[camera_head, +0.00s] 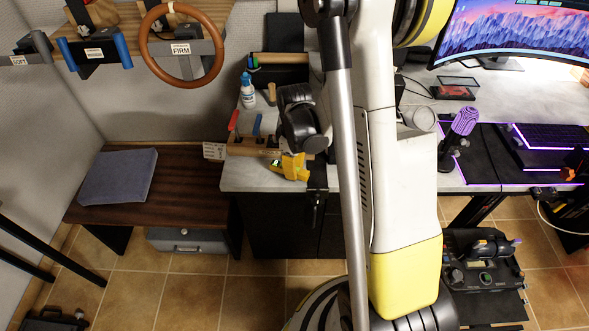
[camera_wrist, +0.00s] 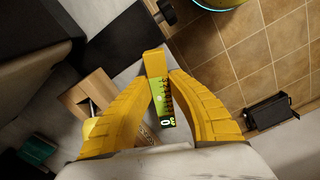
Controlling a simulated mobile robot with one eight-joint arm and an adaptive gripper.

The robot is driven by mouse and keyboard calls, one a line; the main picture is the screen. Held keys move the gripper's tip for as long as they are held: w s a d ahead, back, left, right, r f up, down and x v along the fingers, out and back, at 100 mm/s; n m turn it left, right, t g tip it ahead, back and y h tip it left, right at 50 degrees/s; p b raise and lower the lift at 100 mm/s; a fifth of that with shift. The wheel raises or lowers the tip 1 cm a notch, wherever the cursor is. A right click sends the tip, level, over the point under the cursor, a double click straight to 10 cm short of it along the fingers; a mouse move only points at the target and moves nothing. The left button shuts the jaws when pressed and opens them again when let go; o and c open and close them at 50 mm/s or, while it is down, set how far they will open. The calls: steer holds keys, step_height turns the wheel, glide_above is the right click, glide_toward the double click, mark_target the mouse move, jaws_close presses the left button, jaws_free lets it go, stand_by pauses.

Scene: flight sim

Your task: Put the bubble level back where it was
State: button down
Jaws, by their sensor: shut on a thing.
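The bubble level (camera_wrist: 163,103), with a yellow end and a green-and-black face, is in the wrist view between the two yellow fingers of my gripper (camera_wrist: 160,80). The fingers are shut on it. In the head view my gripper (camera_head: 290,167) is low at the front edge of the grey counter, just right of a wooden tool holder (camera_head: 245,148). The level cannot be told clearly from the yellow fingers there. A wooden block, seemingly the holder (camera_wrist: 95,88), shows left of the fingers in the wrist view.
Red-handled (camera_head: 233,121) and blue-handled (camera_head: 256,125) tools stand at the holder. A white bottle (camera_head: 247,91) is behind it. A small label card (camera_head: 213,151) stands at its left. A brown bench (camera_head: 190,180) with a blue cushion (camera_head: 118,177) is to the left.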

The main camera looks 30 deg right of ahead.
steer(key=shift+f, duration=0.15)
steer(key=c, duration=1.4)
jaws_free()
steer(key=shift+d, duration=0.1)
steer(key=shift+w+r+p, duration=0.1)
steer(key=shift+r+p, duration=0.35)
step_height(320, 180, up, 12)
steer(key=p, duration=0.5)
steer(key=shift+s+a+r+m+t, duration=1.2)
steer(key=shift+s+a+r, duration=0.6)
steer(key=shift+a+r, duration=0.65)
steer(key=shift+s+a+r+m+t, duration=1.15)
steer(key=shift+s+a+r, duration=0.8)
steer(key=shift+r, duration=0.85)
steer(key=shift+s+a+r+m+t, duration=1.15)
steer(key=shift+s+a+r, duration=0.5)
steer(key=shift+a+r, duration=0.9)
steer(key=shift+d+r, duration=0.1)
steer(key=shift+d, duration=0.05)
